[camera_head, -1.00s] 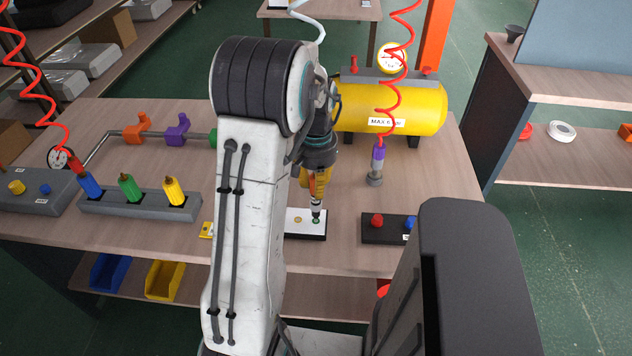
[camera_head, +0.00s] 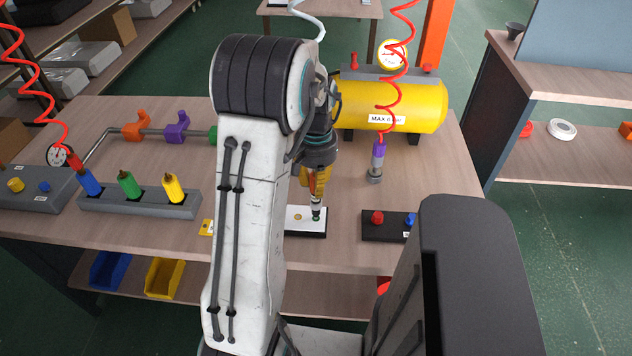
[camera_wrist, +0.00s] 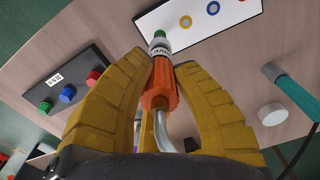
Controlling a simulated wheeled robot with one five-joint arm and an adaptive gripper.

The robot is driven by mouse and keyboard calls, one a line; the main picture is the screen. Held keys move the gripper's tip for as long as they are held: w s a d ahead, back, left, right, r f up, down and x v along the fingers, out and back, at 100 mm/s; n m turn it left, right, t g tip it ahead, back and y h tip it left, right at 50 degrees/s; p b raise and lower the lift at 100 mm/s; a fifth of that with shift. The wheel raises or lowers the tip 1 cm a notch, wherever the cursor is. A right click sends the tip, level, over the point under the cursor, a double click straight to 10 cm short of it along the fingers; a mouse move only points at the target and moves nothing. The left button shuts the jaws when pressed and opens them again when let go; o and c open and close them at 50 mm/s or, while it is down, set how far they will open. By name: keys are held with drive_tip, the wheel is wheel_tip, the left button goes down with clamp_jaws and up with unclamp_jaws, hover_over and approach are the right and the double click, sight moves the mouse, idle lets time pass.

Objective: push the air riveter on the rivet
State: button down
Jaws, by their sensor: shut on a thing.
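My gripper (camera_wrist: 160,67), with yellow fingers, is shut around the orange air riveter (camera_wrist: 159,92). In the head view the riveter (camera_head: 316,204) points down, nearly upright, under my gripper (camera_head: 317,182). Its light-coloured nose is at a small green piece (camera_wrist: 159,34) on the white-topped plate (camera_wrist: 240,12). This green piece may be the rivet; the nose appears to meet it, but I cannot tell whether it is pressed in. The plate (camera_head: 306,234) lies on the table and is partly hidden by my arm. A gold ring (camera_wrist: 185,22) and a blue ring (camera_wrist: 213,8) are beside the green piece.
A dark block with red and blue knobs (camera_head: 377,219) stands right of the plate. A purple-topped tool (camera_head: 378,160) on a red coil and a yellow tank (camera_head: 420,105) stand behind. A grey rack (camera_head: 140,206) holds blue, green and yellow tools at the left.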

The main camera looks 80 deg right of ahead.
drive_tip(key=shift+f+b, duration=0.7)
drive_tip(key=shift+f, duration=0.2)
idle(1.3)
drive_tip(key=shift+r, duration=0.1)
drive_tip(key=shift+r+p, duration=2.4)
drive_tip(key=shift+r, duration=0.55)
